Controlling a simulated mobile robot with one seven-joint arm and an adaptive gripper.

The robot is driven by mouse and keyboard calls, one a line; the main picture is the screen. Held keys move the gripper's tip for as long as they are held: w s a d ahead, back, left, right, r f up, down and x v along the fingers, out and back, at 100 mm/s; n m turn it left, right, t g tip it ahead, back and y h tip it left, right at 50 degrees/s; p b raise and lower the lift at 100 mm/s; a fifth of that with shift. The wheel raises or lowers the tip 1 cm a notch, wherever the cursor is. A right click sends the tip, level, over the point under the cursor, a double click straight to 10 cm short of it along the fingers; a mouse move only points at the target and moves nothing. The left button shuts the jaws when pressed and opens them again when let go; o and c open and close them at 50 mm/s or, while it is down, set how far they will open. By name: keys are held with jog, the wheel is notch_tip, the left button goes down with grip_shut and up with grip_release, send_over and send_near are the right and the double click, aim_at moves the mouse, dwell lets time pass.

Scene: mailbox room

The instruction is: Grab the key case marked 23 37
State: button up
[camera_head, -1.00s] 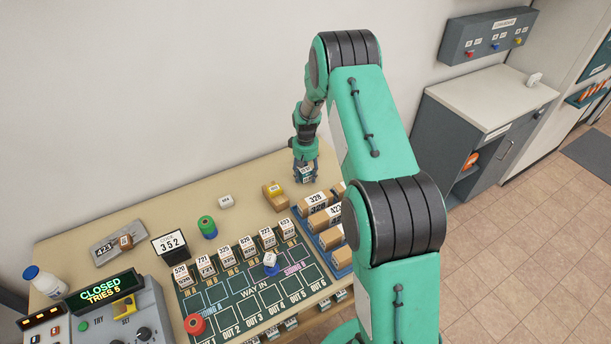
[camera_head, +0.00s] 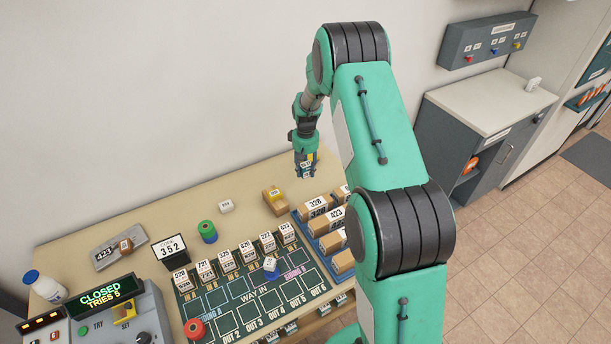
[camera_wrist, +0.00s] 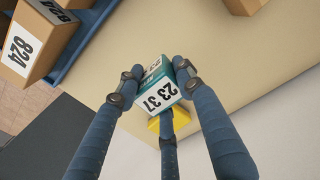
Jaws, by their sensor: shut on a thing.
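The key case marked 23 37 (camera_wrist: 155,92) is a teal block with white number labels, seen in the middle of the wrist view. My gripper (camera_wrist: 156,84) is shut on it, with blue fingers on its left and right sides and a third finger below. A yellow part (camera_wrist: 155,124) shows beside the case, partly behind that finger. In the head view my gripper (camera_head: 306,172) is over the back right part of the table, and the case is small there between the fingers. It appears to be held above the tabletop.
Cardboard boxes in a blue tray (camera_head: 298,222) stand near the gripper, with a box marked 328 (camera_head: 318,206). Numbered blocks line the green board (camera_head: 240,300). The table's back strip (camera_head: 250,180) is clear.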

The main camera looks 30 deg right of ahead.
aim_at(306, 164)
jog(key=shift+r, duration=2.15)
